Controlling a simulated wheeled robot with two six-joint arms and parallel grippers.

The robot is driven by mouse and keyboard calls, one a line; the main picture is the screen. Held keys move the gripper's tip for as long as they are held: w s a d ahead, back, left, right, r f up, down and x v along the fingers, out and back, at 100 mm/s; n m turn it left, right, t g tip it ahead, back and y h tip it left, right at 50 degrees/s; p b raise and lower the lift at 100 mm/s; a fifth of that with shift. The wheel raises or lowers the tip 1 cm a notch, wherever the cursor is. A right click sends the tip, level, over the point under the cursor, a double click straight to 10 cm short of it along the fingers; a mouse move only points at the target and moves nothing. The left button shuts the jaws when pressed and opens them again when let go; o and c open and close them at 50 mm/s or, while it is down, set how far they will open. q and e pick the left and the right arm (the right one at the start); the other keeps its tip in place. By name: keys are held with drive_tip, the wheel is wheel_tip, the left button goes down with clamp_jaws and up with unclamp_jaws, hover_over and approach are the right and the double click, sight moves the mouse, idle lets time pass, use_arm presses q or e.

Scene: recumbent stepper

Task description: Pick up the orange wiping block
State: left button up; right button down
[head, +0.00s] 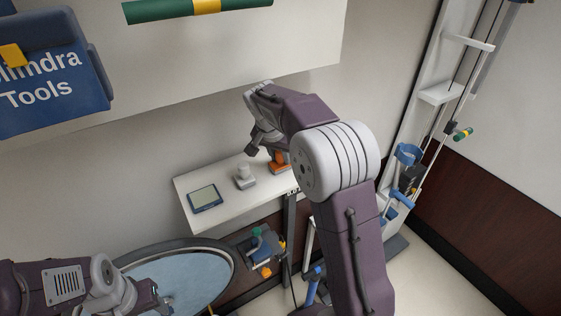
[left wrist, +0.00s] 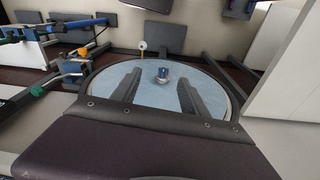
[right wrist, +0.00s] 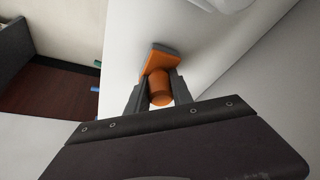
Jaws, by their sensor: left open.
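The orange wiping block (head: 279,161) is at the right end of the small white table, below my right gripper (head: 262,146). In the right wrist view the block shows a flat orange base (right wrist: 162,58) and a round orange handle (right wrist: 160,88). The fingers of my right gripper (right wrist: 159,82) lie close on both sides of the handle and appear shut on it. I cannot tell whether the base touches the table. My left gripper (left wrist: 160,80) is open and empty, above a round light-blue surface.
On the white table (head: 222,178) stand a grey object (head: 244,176) with a knob and a dark-framed tablet (head: 205,198). The round blue surface (head: 190,275) is below my left arm. A tall white rack (head: 437,95) stands at the right.

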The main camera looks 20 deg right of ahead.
drive_tip(key=shift+s+d+r, duration=0.1)
drive_tip(key=shift+d, duration=0.1)
wheel_tip(320, 180, up, 4)
drive_tip(key=shift+d+r+b, duration=0.1)
drive_tip(key=shift+d+b, duration=0.05)
drive_tip(key=shift+b, duration=0.2)
drive_tip(key=s+d+r, duration=0.3)
drive_tip(key=d+r, duration=0.3)
drive_tip(key=d, duration=0.4)
drive_tip(key=shift+s+d+r, duration=0.15)
drive_tip(key=shift+d+r, duration=0.2)
drive_tip(key=shift+d, duration=0.05)
drive_tip(key=c, duration=1.8)
unclamp_jaws()
clamp_jaws()
